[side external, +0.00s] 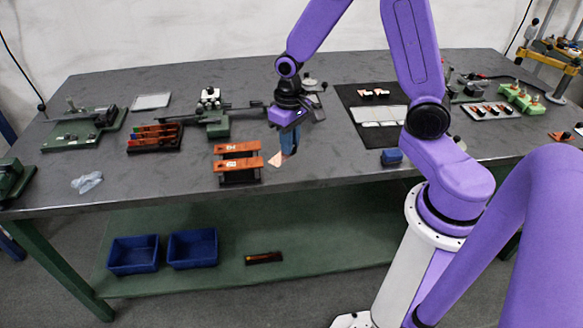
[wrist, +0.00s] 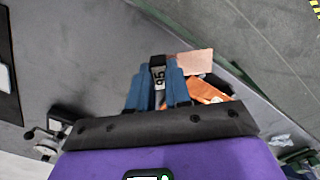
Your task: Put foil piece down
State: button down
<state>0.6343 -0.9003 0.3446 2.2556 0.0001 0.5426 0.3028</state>
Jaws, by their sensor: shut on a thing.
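The foil piece (side external: 276,159) is a small, flat, pale copper sheet. In the side external view it hangs at the tips of my gripper (side external: 289,152), just right of a stand with orange-copper bars (side external: 240,164). In the wrist view the foil piece (wrist: 194,62) sticks out to the right beyond the blue fingers of my gripper (wrist: 158,75). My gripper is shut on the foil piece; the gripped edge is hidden.
The grey table (side external: 330,165) is bare right of the stand. A blue block (side external: 391,156) and a black mat (side external: 370,98) lie further right. A green-based device (side external: 217,125) and a rack of coloured pieces (side external: 155,137) stand behind left. Crumpled clear plastic (side external: 87,182) lies at left.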

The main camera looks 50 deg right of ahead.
jog(key=w+d+r+m, duration=0.1)
jog(key=w+d+m, duration=0.3)
jog(key=d+m, duration=0.45)
jog(key=s+d+r+m, duration=0.25)
jog(key=d+m, duration=0.65)
jog(key=d, duration=0.5)
jog(key=s+d+r+m, duration=0.25)
jog(key=d+m, duration=0.55)
jog(key=d, duration=0.6)
send_over(347, 97)
notch_tip(347, 97, down, 10)
jog(key=shift+f, duration=0.2)
jog(key=shift+d+f, duration=0.15)
jog(key=shift+f, duration=0.1)
jog(key=shift+f+m, duration=0.25)
jog(key=shift+f, duration=1.15)
jog(key=shift+f, duration=0.15)
